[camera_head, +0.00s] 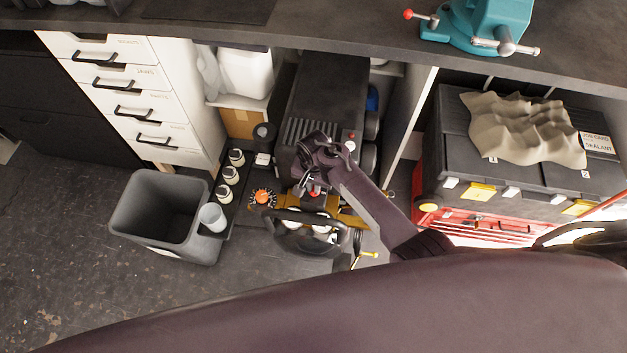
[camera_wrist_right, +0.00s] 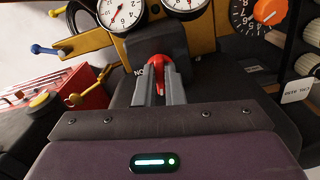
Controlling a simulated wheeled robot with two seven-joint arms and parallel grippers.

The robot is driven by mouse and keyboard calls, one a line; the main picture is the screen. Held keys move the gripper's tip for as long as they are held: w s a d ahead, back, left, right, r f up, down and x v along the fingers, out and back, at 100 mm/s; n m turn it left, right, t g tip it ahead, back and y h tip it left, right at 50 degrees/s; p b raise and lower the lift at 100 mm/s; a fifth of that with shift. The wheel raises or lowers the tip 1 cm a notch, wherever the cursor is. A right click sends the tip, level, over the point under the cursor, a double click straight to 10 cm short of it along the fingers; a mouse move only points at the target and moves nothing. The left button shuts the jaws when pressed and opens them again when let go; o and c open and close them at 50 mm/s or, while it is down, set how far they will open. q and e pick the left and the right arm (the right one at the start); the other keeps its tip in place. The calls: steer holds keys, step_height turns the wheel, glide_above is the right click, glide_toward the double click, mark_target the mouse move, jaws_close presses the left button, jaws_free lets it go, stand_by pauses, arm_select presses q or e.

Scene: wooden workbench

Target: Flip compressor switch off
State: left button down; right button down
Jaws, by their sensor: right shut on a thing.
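The compressor (camera_head: 325,85) is a dark machine under the bench, with a mustard-yellow panel (camera_head: 350,217) at its front. Its red switch (camera_wrist_right: 156,62) sits on a black box (camera_wrist_right: 160,40) below two white gauges in the right wrist view. My right gripper (camera_wrist_right: 161,82) has its fingers closed around the red switch, whose rounded top shows between and beyond the tips. In the head view my right gripper (camera_head: 311,186) reaches down to the panel, and the wrist hides part of the compressor. A partly covered white label stands beside the switch. My left gripper is not in view.
An orange knob (camera_head: 262,196) is on the panel's left, near several white-capped bottles (camera_head: 229,174). A grey bin (camera_head: 160,210) stands on the floor at left. Black-lidded cases (camera_head: 450,150) and a red toolbox (camera_head: 480,228) are at right. The bench top (camera_head: 300,22) overhangs the compressor.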

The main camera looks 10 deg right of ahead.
steer(key=shift+r+n+p, duration=0.1)
steer(key=shift+n+p, duration=0.25)
steer(key=shift+n, duration=0.55)
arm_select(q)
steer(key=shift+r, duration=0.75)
arm_select(e)
steer(key=c, duration=1.5)
jaws_free()
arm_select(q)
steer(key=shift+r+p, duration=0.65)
arm_select(e)
step_height(320, 180, up, 8)
steer(key=shift+f, duration=0.2)
